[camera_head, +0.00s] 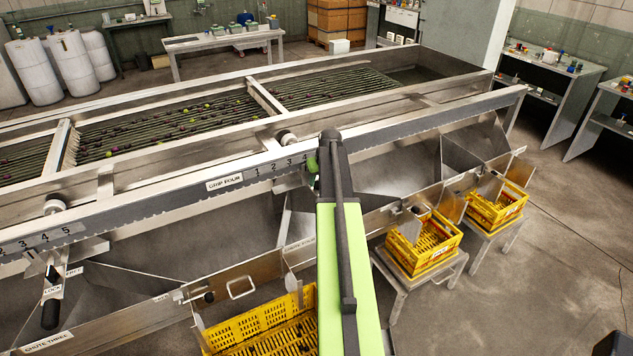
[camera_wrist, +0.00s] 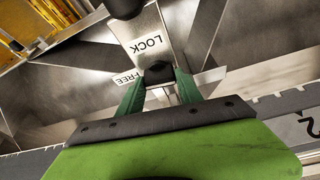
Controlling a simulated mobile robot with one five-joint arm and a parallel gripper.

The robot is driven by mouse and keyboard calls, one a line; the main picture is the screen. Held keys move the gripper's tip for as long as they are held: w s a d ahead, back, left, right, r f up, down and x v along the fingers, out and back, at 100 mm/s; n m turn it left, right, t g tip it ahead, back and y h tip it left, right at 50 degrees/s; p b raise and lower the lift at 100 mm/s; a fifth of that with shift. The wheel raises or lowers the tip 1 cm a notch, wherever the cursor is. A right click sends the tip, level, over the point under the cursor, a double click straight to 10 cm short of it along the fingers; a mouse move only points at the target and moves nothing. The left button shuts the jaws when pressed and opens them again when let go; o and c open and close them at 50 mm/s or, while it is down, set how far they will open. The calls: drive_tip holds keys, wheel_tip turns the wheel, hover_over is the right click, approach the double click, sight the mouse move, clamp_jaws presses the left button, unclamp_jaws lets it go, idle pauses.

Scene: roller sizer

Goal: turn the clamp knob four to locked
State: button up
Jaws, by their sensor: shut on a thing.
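In the wrist view my gripper (camera_wrist: 159,82) has its two green fingers closed around the black clamp knob four (camera_wrist: 158,73). A metal plate marked LOCK (camera_wrist: 146,45) is just beyond the knob, and a FREE label (camera_wrist: 127,79) is beside the left finger. A dark rounded part (camera_wrist: 122,7) shows at the top edge; I cannot tell whether it belongs to the knob. In the head view my gripper (camera_head: 314,165) reaches the rail by the label GRIP FOUR (camera_head: 225,182). My arm hides the knob there, so its exact angle is unclear.
Another clamp with a black handle (camera_head: 50,313) is at the left, above the CHUTE THREE label (camera_head: 48,341). Yellow crates (camera_head: 262,321) stand below the chutes. The long metal rail (camera_head: 400,133) crosses under my arm.

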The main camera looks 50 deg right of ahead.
drive_tip(key=m, duration=0.2)
drive_tip(key=m+g+h, duration=0.1)
drive_tip(key=m, duration=0.1)
drive_tip(key=m+h, duration=0.1)
drive_tip(key=m, duration=0.2)
drive_tip(key=shift+w+a+g, duration=0.15)
drive_tip(key=shift+w+g, duration=0.15)
drive_tip(key=shift+w, duration=0.1)
drive_tip(key=m+g, duration=0.1)
drive_tip(key=m, duration=0.2)
drive_tip(key=m+g, duration=0.1)
drive_tip(key=m, duration=0.2)
drive_tip(key=shift+w+h, duration=0.15)
drive_tip(key=shift+h, duration=0.15)
drive_tip(key=shift+a+g, duration=0.1)
drive_tip(key=shift+g, duration=0.2)
drive_tip(key=o, duration=1.4)
drive_tip(key=shift+r, duration=0.15)
